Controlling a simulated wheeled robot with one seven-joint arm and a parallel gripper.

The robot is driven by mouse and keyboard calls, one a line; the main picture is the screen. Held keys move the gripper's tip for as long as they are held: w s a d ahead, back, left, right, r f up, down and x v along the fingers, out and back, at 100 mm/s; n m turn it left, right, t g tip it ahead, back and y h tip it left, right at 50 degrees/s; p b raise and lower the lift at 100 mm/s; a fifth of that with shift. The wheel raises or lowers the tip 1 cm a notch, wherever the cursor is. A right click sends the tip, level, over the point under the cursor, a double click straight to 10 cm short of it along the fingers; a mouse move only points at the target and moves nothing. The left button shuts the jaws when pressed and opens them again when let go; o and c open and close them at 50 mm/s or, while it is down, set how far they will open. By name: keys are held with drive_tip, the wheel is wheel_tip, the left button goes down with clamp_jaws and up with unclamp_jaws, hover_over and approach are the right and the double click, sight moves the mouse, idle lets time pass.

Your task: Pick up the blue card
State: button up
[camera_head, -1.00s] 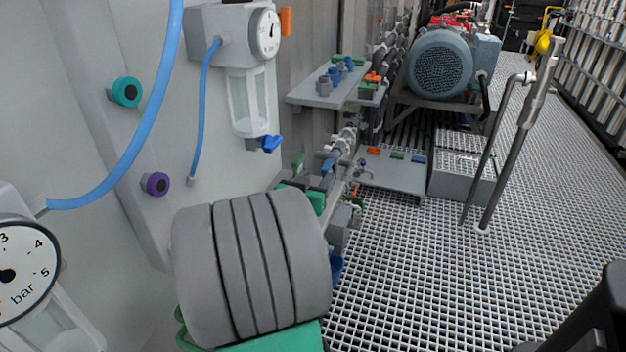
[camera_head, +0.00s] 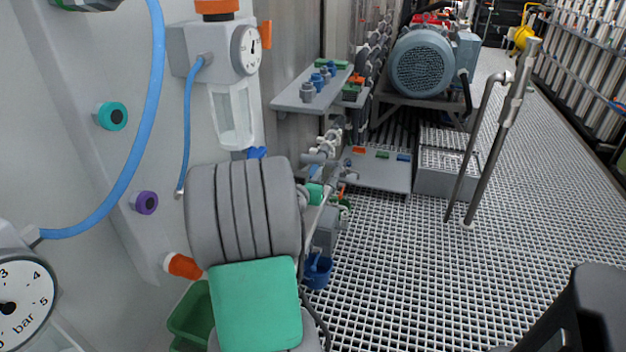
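A small flat blue card (camera_head: 403,157) lies on the low grey shelf (camera_head: 375,176), near its right end. An orange card (camera_head: 358,150) and a green card (camera_head: 382,155) lie to its left on the same shelf. The blue card looks small and far off, and nothing covers it.
An upper grey shelf (camera_head: 290,100) holds small blue and grey parts. A blue motor (camera_head: 422,62) stands behind the low shelf. A grey box (camera_head: 447,182) and a slanted metal post (camera_head: 490,150) stand to its right. The grated floor (camera_head: 420,270) is clear in front.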

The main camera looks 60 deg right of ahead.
clamp_jaws()
idle(0.3)
